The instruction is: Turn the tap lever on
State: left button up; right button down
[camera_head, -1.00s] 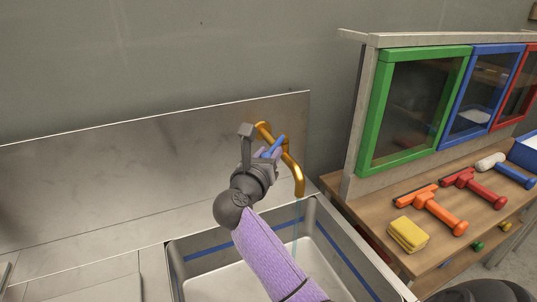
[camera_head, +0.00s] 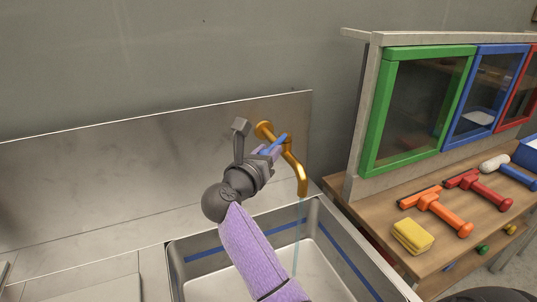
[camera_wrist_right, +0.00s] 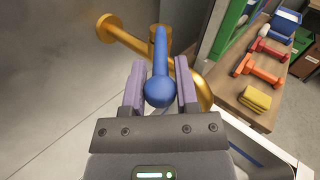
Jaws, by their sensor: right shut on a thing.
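The gold tap (camera_head: 296,170) comes from the steel splashback and bends down over the basin. Its blue lever (camera_head: 278,143) sits on top and points up to the right. A thin blue stream of water (camera_head: 298,235) falls from the spout. My right gripper (camera_head: 270,151) is at the lever from the left. In the right wrist view, the lever (camera_wrist_right: 160,62) lies between the two purple fingers of my right gripper (camera_wrist_right: 161,84), which is shut on it; its round end faces the palm. My left gripper is not in view.
The steel basin (camera_head: 183,262) with a blue line lies below the tap. At right, a wooden bench (camera_head: 375,215) holds a yellow sponge (camera_head: 412,237) and orange (camera_head: 440,212) and red (camera_head: 482,190) tools. A cabinet with a green-framed door (camera_head: 375,120) stands close to the tap's right.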

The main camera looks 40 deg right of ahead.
jog(key=c, duration=0.6)
grip_release()
jog(key=v, duration=1)
jog(key=shift+f, duration=0.1)
